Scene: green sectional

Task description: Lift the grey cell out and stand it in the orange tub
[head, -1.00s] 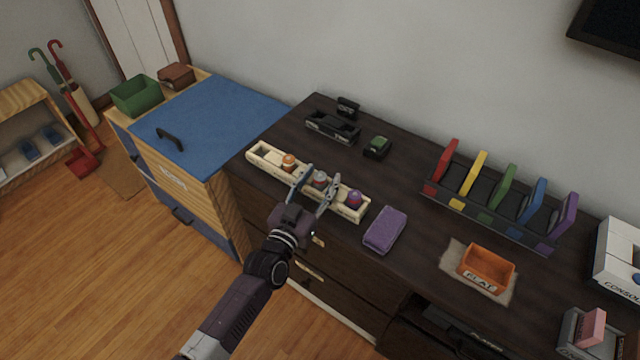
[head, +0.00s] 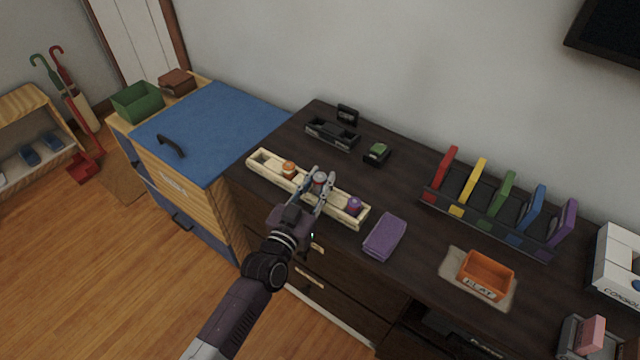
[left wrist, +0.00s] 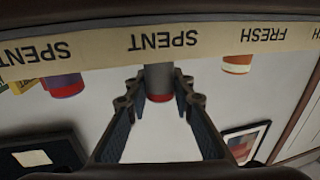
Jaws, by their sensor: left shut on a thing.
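The grey cell (head: 319,179) stands in the long cream rack (head: 270,172), between an orange cell (head: 289,168) and a purple cell (head: 354,205). My left gripper (head: 319,182) is shut on the grey cell, one finger on each side. In the left wrist view the grey cell (left wrist: 158,76), with a red end, sits between the fingers (left wrist: 159,102); its other end is hidden behind the rack's label strip (left wrist: 100,49), which reads SPENT and FRESH. The orange tub (head: 486,268), labelled FLAT, looks empty and stands on a beige mat (head: 452,262) at the right. My right gripper is out of view.
A purple cloth-like block (head: 385,236) lies between rack and tub. A black holder with coloured flaps (head: 490,228) stands behind the tub. Small black items (head: 332,133) sit behind the rack. A white console (head: 618,258) is at the far right.

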